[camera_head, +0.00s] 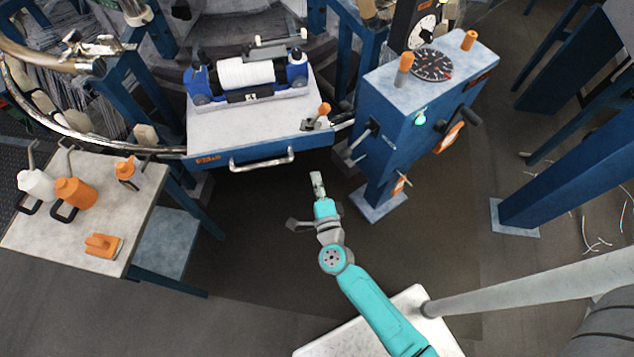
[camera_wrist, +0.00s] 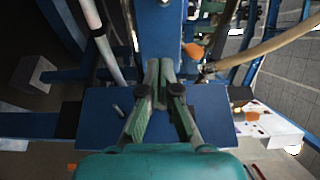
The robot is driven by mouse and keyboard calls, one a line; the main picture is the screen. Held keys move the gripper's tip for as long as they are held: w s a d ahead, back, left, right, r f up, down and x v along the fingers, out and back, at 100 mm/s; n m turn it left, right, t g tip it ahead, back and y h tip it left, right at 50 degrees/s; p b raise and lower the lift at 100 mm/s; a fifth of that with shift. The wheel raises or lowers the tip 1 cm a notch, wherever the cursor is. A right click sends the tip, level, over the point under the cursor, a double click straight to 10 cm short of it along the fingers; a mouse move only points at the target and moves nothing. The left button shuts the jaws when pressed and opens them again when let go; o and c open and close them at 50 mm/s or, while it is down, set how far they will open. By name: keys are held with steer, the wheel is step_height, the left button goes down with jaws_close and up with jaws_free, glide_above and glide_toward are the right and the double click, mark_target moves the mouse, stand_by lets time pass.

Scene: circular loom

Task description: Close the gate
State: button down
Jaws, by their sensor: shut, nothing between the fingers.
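No part is clearly identifiable as the gate. A blue-edged panel with a pale top (camera_head: 215,128) has a silver handle (camera_head: 262,160) on its front edge, and a small orange-knobbed lever (camera_head: 322,112) stands at its right corner. My gripper (camera_head: 317,178) is in front of and below that edge, right of the handle, and apart from it. In the wrist view my gripper (camera_wrist: 163,68) has its fingers shut together with nothing between them. A blue plate (camera_wrist: 95,120) lies behind the fingers there, with an orange knob (camera_wrist: 193,50) beyond them.
A blue control box (camera_head: 405,120) with a black dial (camera_head: 431,65) stands to the right. A white roll (camera_head: 246,74) sits on the panel. A side table (camera_head: 40,240) with orange and white cans is at left.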

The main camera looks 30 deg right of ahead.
mark_target(307, 143)
steer(key=x, duration=1)
steer(key=shift+w+d, duration=0.1)
steer(key=shift+d, duration=0.05)
